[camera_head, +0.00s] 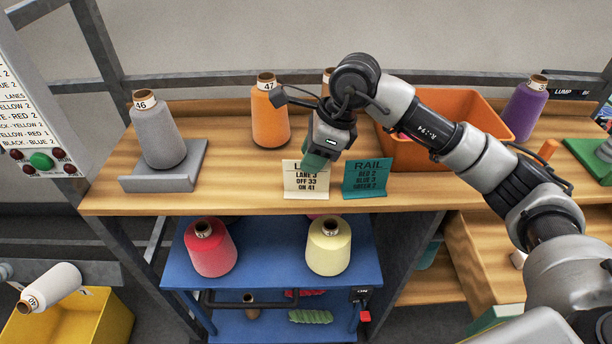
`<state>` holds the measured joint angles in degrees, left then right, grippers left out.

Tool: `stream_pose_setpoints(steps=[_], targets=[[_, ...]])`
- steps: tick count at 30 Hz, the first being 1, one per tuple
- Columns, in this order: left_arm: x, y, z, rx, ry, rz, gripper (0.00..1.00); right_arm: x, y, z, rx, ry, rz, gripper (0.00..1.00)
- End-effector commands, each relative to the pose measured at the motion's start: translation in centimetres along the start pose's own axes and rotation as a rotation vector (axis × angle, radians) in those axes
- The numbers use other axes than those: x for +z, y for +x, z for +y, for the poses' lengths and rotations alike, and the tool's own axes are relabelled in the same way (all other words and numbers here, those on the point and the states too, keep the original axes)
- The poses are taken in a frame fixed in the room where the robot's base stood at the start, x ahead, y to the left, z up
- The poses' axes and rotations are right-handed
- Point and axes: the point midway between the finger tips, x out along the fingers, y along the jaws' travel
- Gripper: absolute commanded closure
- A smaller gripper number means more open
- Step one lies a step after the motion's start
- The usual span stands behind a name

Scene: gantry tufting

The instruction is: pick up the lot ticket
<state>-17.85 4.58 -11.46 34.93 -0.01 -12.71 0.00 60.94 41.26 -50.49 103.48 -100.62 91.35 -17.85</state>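A teal "RAIL" card (366,178) stands just right of the ticket. My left gripper is not in view.
An orange cone (270,118) and a grey cone (158,132) on a grey stand (160,180) are to the left. An orange bin (462,104) is behind my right arm. Red (210,250) and cream (328,248) cones stand on the blue shelf (268,262) below.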

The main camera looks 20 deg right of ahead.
Motion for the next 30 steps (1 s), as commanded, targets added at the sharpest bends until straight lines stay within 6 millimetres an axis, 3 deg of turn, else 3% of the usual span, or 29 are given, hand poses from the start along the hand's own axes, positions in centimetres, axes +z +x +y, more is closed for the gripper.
stream_pose_setpoints(steps=[1, 5, 15, 22, 30], targets=[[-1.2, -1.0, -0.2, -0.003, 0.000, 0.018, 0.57, 0.1, 0.5, 0.3, 0.006, 0.000, 0.002, 0.66], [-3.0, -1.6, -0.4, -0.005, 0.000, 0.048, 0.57, 0.0, 2.5, 0.4, 0.004, 0.000, 0.000, 0.66], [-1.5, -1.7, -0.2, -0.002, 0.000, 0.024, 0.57, -0.1, 3.7, 0.3, 0.000, -0.001, -0.001, 0.66], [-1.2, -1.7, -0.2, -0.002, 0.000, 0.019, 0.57, -0.1, 3.6, 0.3, 0.001, -0.001, -0.001, 1.00], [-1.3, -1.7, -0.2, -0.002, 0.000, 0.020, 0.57, -0.1, 3.6, 0.3, 0.001, 0.000, -0.001, 1.00]])
